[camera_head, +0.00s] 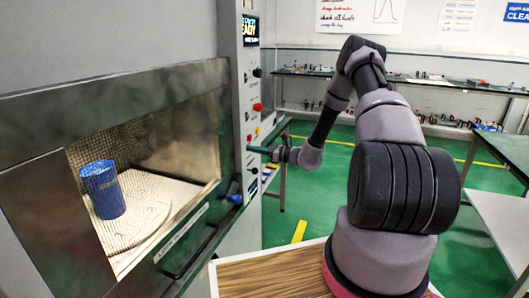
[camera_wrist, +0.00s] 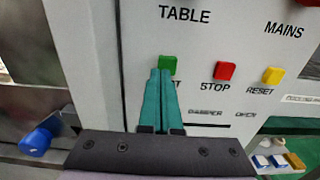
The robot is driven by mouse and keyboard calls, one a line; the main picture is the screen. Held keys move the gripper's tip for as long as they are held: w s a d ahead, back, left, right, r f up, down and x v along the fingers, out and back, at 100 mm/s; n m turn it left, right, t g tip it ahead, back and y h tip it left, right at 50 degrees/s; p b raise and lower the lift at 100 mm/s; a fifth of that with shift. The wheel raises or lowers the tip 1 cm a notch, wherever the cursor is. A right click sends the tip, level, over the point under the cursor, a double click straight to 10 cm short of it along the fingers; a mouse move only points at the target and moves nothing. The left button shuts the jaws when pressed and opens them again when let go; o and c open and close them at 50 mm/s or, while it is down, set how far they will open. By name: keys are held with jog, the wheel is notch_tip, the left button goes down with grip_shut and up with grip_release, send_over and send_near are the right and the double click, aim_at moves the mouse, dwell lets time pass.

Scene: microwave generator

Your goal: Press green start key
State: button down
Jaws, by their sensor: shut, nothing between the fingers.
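The green start key (camera_wrist: 167,64) sits on the white control panel (camera_wrist: 215,30), left of the red STOP key (camera_wrist: 224,71) and the yellow RESET key (camera_wrist: 272,75). My gripper (camera_wrist: 160,73) has its two teal fingers shut together, with nothing between them. In the wrist view the fingertips overlap the lower part of the green key and hide most of its label. I cannot tell whether they touch it. In the head view my gripper (camera_head: 250,149) reaches the panel from the right, and I cannot make out the green key there.
The microwave chamber (camera_head: 150,160) at left has a blue cup (camera_head: 103,190) inside on a round plate. A blue knob (camera_wrist: 35,142) is at the lower left of the wrist view. Green floor (camera_head: 290,215) is open beyond the panel.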

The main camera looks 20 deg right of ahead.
jog(key=shift+x, duration=1.05)
